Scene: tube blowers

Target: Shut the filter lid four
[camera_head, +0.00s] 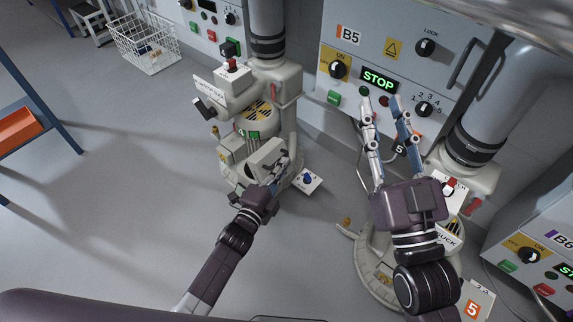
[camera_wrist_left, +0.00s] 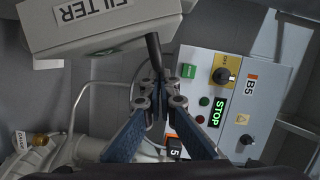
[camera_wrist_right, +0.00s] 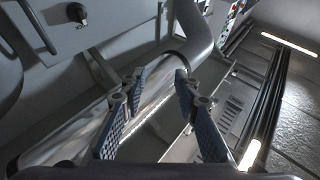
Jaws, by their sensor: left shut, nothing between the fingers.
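The blower machine marked 4 (camera_head: 258,125) stands left of centre in the head view. Its pale filter lid (camera_head: 264,154) is low on its front and looks tilted. In the left wrist view the lid (camera_wrist_left: 95,22) shows large at the upper left, lettered FILTER, with a dark rod (camera_wrist_left: 154,55) beside its edge. My left gripper (camera_head: 281,162) is shut and empty, right up against the lid's right side; its fingertips (camera_wrist_left: 160,92) are at the rod's lower end, and contact cannot be told. My right gripper (camera_head: 380,103) is open and empty in front of panel B5.
Panel B5 (camera_head: 378,50), reading STOP, is on the wall cabinet behind. A second blower, marked 5 (camera_head: 366,270), stands under my right arm. A small white box with a blue knob (camera_head: 307,179) lies right of machine 4. Open floor (camera_head: 120,180) extends left.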

